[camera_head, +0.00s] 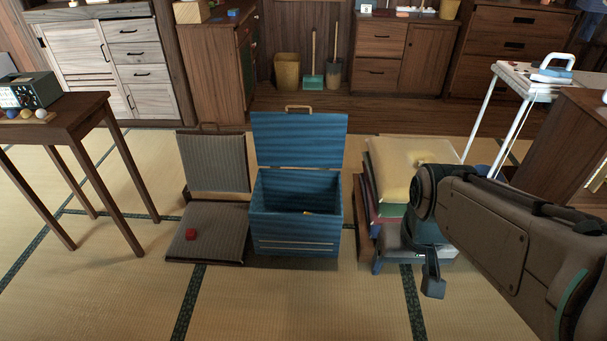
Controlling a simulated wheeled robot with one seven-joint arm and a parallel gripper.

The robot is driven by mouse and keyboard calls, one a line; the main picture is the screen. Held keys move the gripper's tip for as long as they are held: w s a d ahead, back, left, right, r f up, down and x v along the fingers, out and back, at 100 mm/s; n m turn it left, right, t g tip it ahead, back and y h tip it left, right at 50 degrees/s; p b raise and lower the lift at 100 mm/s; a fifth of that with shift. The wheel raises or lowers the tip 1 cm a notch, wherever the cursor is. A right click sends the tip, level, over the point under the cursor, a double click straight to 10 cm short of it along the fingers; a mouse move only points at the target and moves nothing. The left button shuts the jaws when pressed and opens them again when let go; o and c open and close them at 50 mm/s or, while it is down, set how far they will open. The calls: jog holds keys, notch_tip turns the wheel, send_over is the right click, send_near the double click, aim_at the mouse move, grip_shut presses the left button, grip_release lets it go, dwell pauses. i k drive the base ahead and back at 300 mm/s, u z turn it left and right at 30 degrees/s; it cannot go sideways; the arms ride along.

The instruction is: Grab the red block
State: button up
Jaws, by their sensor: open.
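The red block (191,234) is small and lies on the seat of a grey-brown legless floor chair (210,258), left of the blue box. My gripper (433,287) hangs at the lower right, in front of the cushion stack, pointing down. It is well to the right of the red block, with the blue box between them in the picture. Its jaws are small and dark here. Nothing shows held in it. The block is in plain view, with nothing over it.
An open blue box (297,233) with its lid raised stands right of the chair. Stacked cushions (410,160) stand right of the box. A wooden table (60,125) is at the left and a white-legged table (520,88) at the right. The tatami in front is clear.

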aim_at(191, 234)
jog(key=u, duration=1.4)
jog(key=i, duration=0.15)
jog(key=u, duration=0.05)
